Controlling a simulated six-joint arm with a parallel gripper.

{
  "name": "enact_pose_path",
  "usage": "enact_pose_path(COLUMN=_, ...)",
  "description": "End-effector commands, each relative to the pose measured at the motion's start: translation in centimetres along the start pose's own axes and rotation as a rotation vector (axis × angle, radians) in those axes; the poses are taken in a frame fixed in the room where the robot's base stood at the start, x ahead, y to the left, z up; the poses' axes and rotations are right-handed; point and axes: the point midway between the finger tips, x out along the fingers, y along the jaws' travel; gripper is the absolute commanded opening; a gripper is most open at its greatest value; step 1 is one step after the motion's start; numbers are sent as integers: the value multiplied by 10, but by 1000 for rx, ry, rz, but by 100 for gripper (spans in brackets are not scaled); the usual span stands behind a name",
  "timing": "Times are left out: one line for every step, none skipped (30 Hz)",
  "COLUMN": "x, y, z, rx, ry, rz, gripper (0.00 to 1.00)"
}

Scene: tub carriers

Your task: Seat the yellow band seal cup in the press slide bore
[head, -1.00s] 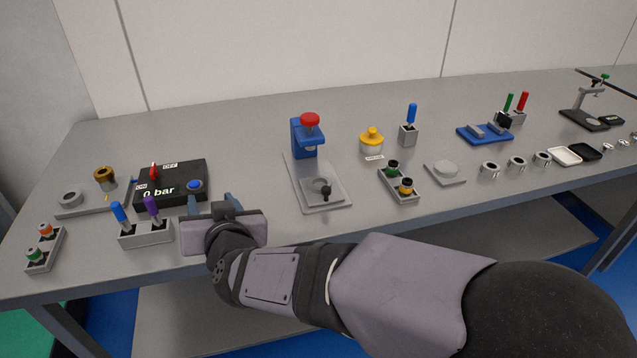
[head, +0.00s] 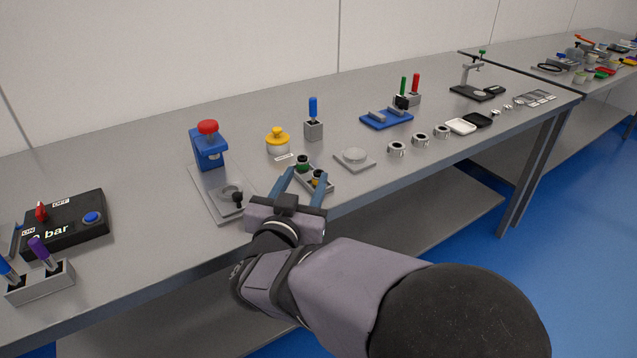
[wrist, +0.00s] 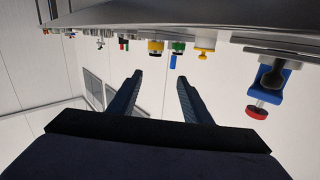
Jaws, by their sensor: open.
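The yellow band seal cup (head: 318,176) is dark-topped and stands at the front end of a small grey holder (head: 328,188), in front of a green-banded cup (head: 302,162). It also shows in the wrist view (wrist: 156,48), where the scene is upside down. The blue press (head: 210,150) has a red knob and a grey base plate (head: 207,196). Its slide with the round bore (head: 230,191) lies toward the front, beside a black knob. My gripper (head: 307,177) is open and empty, its fingers on the near side of the holder. Finger-to-cup distance is unclear.
A black pressure box (head: 65,225) is at left. The bench's front edge is close.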

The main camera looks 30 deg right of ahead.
Motion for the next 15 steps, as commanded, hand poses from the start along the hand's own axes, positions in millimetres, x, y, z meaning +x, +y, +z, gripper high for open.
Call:
enact_pose_path(x=3, y=4, z=10, rx=-19, ry=-26, rz=5, gripper=45)
enact_pose_path(x=4, y=5, z=14, rx=-27, ry=-39, rz=5, gripper=45)
enact_pose_path(x=6, y=7, z=20, rx=-39, ry=-58, rz=6, gripper=45)
enact_pose_path(x=7, y=8, z=24, rx=-47, ry=-69, rz=5, gripper=45)
enact_pose_path(x=8, y=8, z=26, rx=-53, ry=-77, rz=5, gripper=45)
enact_pose_path(x=8, y=9, z=28, rx=-58, ry=-85, rz=5, gripper=45)
enact_pose_path(x=9, y=9, z=29, rx=-60, ry=-89, rz=4, gripper=45)
enact_pose_path(x=9, y=9, z=30, rx=-61, ry=-91, rz=3, gripper=45)
enact_pose_path(x=9, y=9, z=30, rx=-62, ry=-93, rz=3, gripper=45)
enact_pose_path(x=10, y=9, z=30, rx=-62, ry=-93, rz=3, gripper=45)
enact_pose_path(x=10, y=9, z=29, rx=-63, ry=-92, rz=4, gripper=45)
enact_pose_path(x=12, y=9, z=29, rx=-64, ry=-93, rz=5, gripper=45)
enact_pose_path(x=13, y=9, z=28, rx=-64, ry=-93, rz=5, gripper=45)
enact_pose_path(x=15, y=9, z=28, rx=-64, ry=-92, rz=5, gripper=45)
enact_pose_path(x=17, y=9, z=27, rx=-65, ry=-91, rz=5, gripper=45)
